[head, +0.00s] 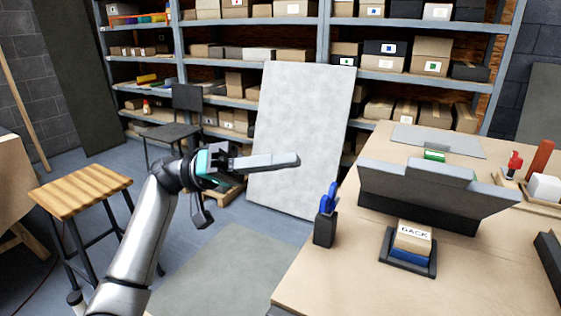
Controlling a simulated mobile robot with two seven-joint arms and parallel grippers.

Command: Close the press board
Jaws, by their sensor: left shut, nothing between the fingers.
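The press board (422,195) is a dark grey, wide panel standing raised and tilted on the right-hand wooden table (330,275). A lighter flat grey plate (450,141) lies on the table behind it, and I cannot tell whether the two are joined. A small green piece (434,155) shows at the panel's top edge. My left gripper (297,160) is shut and empty, in the air left of the table and well apart from the press board. My right gripper is not in view.
In front of the press board a dark tray (390,254) holds a lettered block (412,237) over something blue. A dark holder (324,229) with blue-handled tools stands at the table's left edge. A red bottle (514,163) stands right. A wooden stool (80,190) is at left.

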